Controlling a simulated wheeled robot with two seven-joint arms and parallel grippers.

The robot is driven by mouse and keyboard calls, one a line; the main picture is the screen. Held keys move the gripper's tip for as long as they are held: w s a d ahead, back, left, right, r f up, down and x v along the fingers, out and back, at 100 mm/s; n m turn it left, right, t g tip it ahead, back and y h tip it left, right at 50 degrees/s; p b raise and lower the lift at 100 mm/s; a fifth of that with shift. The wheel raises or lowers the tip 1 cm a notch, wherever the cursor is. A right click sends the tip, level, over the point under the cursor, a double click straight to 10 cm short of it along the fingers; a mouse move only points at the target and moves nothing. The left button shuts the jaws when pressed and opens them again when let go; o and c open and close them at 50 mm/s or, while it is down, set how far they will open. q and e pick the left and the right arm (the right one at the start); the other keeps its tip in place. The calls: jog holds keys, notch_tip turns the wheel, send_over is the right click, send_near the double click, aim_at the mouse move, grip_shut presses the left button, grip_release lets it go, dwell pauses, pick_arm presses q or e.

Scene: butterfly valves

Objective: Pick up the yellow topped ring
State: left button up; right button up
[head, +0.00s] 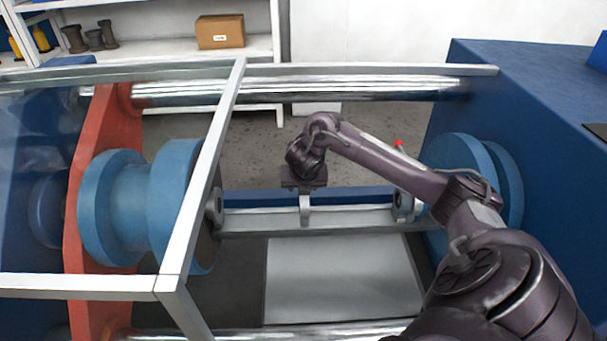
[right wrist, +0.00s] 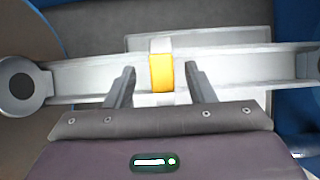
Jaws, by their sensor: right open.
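The yellow topped ring (right wrist: 161,73) shows in the right wrist view as a yellow band with pale grey ends, standing across a metal rail. My right gripper (right wrist: 160,82) is open, with one finger on each side of the yellow band and a gap on both sides. In the head view my right gripper (head: 304,187) points down over the rail. A pale upright piece (head: 305,210) shows just under it, likely the ring; its yellow top is hidden there by the gripper. My left gripper is not in view.
The rail (head: 350,217) lies between two blue round flanges (head: 185,200) (head: 465,170). A metal frame bar (head: 205,170) crosses left of my gripper. A polished bar (head: 330,88) runs behind my arm. A flat grey plate (head: 340,275) lies in front.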

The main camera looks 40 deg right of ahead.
jog(key=x, duration=0.2)
jog(key=shift+d+f, duration=0.3)
jog(key=shift+w+d+f, duration=0.1)
jog(key=shift+w+f, duration=0.1)
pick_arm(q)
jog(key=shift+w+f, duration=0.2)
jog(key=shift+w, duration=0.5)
pick_arm(e)
grip_shut()
jog(key=shift+r, duration=0.1)
